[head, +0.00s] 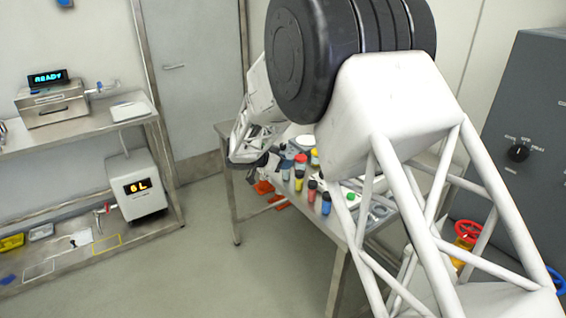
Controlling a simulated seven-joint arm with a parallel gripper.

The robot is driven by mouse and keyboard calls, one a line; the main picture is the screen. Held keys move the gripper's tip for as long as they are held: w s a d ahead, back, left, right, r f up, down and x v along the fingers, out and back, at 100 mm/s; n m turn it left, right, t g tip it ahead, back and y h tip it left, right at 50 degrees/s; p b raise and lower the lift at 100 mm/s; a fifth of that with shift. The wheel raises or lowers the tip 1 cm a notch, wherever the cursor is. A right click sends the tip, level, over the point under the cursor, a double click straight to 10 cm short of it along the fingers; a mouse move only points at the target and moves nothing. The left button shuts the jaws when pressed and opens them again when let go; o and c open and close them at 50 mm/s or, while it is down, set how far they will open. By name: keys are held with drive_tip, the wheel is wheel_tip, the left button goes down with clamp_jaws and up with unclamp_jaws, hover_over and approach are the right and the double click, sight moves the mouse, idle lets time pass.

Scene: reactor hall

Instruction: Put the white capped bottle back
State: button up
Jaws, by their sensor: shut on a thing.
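My gripper (268,160) is over the left part of the metal table (228,172), beside a group of small bottles. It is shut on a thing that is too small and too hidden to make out. I cannot pick out a white capped bottle for sure. A pale round thing (305,143) shows behind the bottles, partly hidden by my arm. Near the gripper stand a red-capped bottle (300,160) and a yellow-topped bottle (299,180). Along the front edge are a red-topped bottle (311,191) and a blue bottle (326,203).
A green-capped thing (350,200) sits further right, near a grey tray. My arm hides much of the table. At left, a bench (75,142) carries a box with a READY display (50,100); a white device (138,187) stands below. A grey cabinet (530,120) stands right.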

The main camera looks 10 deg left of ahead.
drive_tip(key=shift+f, duration=0.1)
drive_tip(key=o, duration=1)
drive_tip(key=shift+a+r, duration=0.1)
drive_tip(key=shift+r, duration=0.1)
drive_tip(key=v, duration=1.1)
drive_tip(key=shift+s+a+r, duration=0.1)
drive_tip(key=shift+s+a, duration=0.15)
drive_tip(key=shift+s, duration=0.1)
